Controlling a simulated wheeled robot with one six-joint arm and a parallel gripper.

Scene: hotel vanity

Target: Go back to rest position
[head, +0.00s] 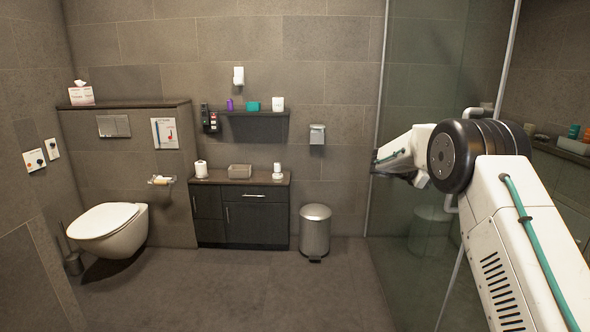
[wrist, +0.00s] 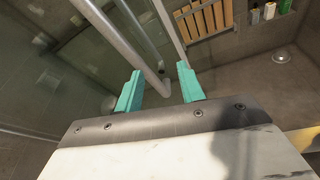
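My arm reaches in from the right of the head view, folded at a black joint in front of the glass shower wall. My gripper itself is hard to make out in the head view, around the dark end of the arm near the glass. In the wrist view my gripper (wrist: 160,92) shows two teal fingers standing well apart. No object is held between them. Behind the fingers a metal bar (wrist: 125,45) and a glass panel edge pass at a slant; I cannot tell how close they are.
The glass shower wall (head: 415,60) stands beside my arm. A dark vanity cabinet (head: 256,224), a metal bin (head: 315,232) and a toilet (head: 108,228) line the far side. A wall shelf (head: 255,128) holds small items. The floor (head: 240,295) in the middle is clear.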

